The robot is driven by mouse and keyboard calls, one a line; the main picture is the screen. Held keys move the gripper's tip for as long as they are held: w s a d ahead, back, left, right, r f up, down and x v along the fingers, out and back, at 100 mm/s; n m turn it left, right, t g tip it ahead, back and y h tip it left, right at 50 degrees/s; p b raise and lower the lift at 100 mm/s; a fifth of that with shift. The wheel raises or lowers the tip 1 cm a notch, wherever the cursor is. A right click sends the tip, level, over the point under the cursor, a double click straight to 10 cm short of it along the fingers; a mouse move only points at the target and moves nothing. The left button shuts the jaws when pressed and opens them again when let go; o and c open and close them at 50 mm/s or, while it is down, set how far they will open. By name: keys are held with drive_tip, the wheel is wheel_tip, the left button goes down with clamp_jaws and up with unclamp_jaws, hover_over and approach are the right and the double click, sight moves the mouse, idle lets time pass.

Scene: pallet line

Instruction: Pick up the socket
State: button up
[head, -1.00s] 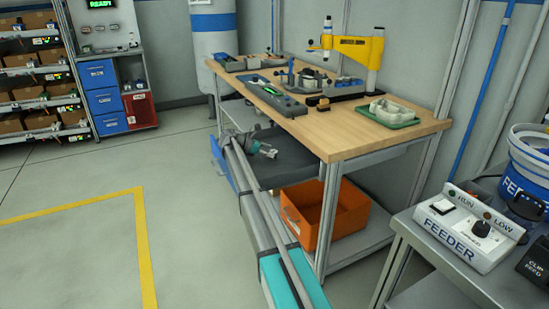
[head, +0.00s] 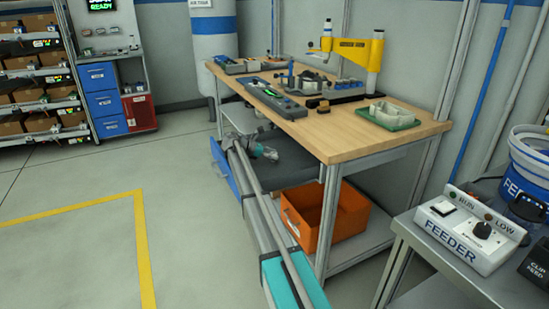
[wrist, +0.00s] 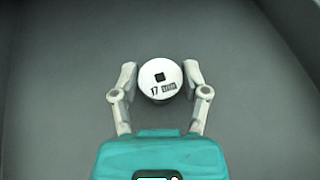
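The socket (wrist: 161,78) shows in the wrist view as a round white top with a small dark square and the number 17. It lies between the two fingers of my gripper (wrist: 160,70), with a finger close on each side. A narrow gap seems to show at each finger, so the gripper looks open around it. In the head view my gripper (head: 264,151) is low over a dark grey surface (head: 290,172) below the workbench top. The socket cannot be made out there.
The wooden workbench top (head: 350,128) is above and beside my arm, with tools and a green tray (head: 388,118) on it. An orange bin (head: 335,222) sits on the shelf below. A feeder box (head: 470,235) stands at the right. Open floor lies left.

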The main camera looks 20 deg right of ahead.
sight(273, 153)
drive_tip(key=c, duration=0.6)
drive_tip(key=shift+r, duration=0.15)
wheel_tip(273, 153, up, 3)
drive_tip(key=p, duration=0.3)
drive_tip(key=shift+s+a+r+p, duration=1.4)
drive_tip(key=shift+s+r+p, duration=0.25)
drive_tip(key=shift+s, duration=0.2)
drive_tip(key=shift+s+a+r+p, duration=1.45)
drive_tip(key=shift+s+r+p, duration=0.2)
drive_tip(key=shift+s, duration=0.25)
drive_tip(key=shift+s+a+r+p, duration=1.4)
drive_tip(key=shift+s+r+p, duration=0.15)
drive_tip(key=shift+s+p, duration=0.25)
wheel_tip(273, 153, up, 15)
drive_tip(key=p, duration=1.5)
drive_tip(key=shift+r, duration=0.2)
